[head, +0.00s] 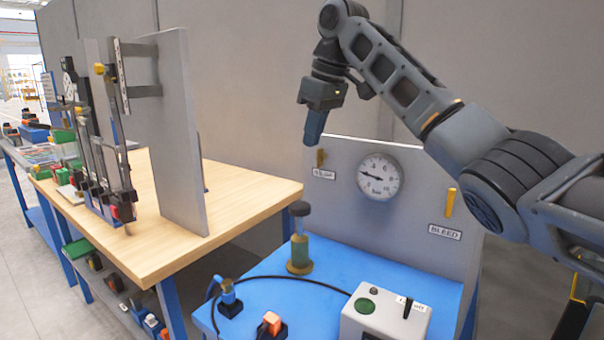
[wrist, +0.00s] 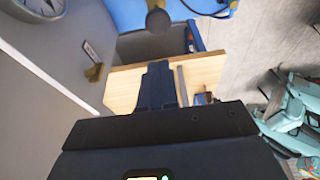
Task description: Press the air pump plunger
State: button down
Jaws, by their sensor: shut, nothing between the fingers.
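The air pump (head: 299,255) stands upright on the blue table, with a greenish-brass base and a slim body. Its plunger has a round dark knob (head: 299,208) on top, standing raised above the body. In the wrist view the dark round knob (wrist: 158,20) shows at the top, beyond the fingertips. My gripper (head: 314,128) points down with its fingers together and empty. It is well above the knob and slightly to its right in the head view, not touching it. The shut fingers also show in the wrist view (wrist: 158,82).
A grey panel behind the pump carries a pressure gauge (head: 378,177), a yellow BLEED lever (head: 450,203) and another lever (head: 320,158). A white control box (head: 385,316), a blue connector (head: 228,297) and a black hose surround the pump. A wooden-topped bench (head: 240,190) is left.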

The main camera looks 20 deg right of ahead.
jog(key=p, duration=0.2)
send_near(300, 204)
jog(key=x, duration=0.5)
jog(key=shift+w+a+f, duration=0.15)
jog(key=shift+w+a, duration=0.05)
jog(key=shift+w, duration=0.2)
jog(key=shift+f, duration=0.6)
jog(key=shift+s+f, duration=0.1)
jog(key=shift+f, duration=2.9)
jog(key=shift+r+p, duration=0.35)
jog(key=shift+p, duration=0.15)
notch_tip(300, 204, up, 5)
jog(key=p, duration=0.3)
jog(key=shift+f, duration=0.15)
jog(key=b+v, duration=0.1)
jog(key=v, duration=0.8)
jog(key=shift+r, duration=0.2)
